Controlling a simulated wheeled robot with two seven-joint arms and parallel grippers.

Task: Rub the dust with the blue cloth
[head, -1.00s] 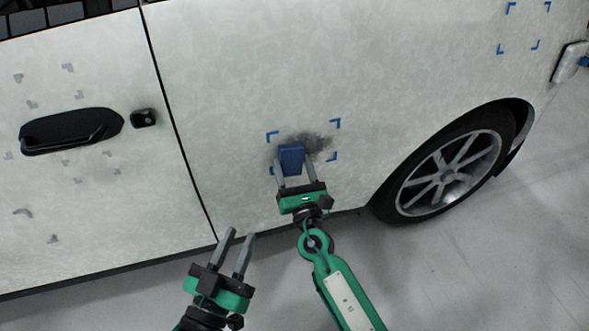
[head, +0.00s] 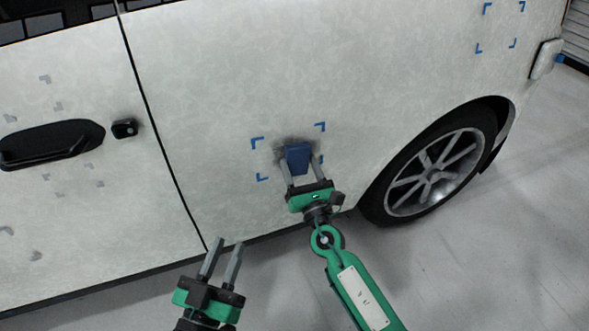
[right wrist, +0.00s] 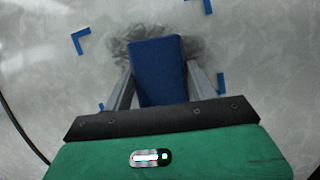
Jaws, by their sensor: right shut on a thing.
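The blue cloth (head: 298,158) is a small dark blue block-like piece held between the fingers of my right gripper (head: 301,172). It lies over the dark dust patch (head: 282,146) on the white car panel, inside blue corner marks. In the right wrist view the cloth (right wrist: 158,72) fills the space between the two fingers, and grey dust (right wrist: 125,45) shows around its upper end. Whether the cloth presses on the panel is hard to tell. My left gripper (head: 224,262) is open and empty, low in front of the car.
The white car side (head: 210,90) fills most of the head view. A door handle (head: 50,142) is at the left and a wheel (head: 435,172) at the right. More blue corner marks (head: 488,8) sit at the upper right. The grey floor (head: 480,270) is clear.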

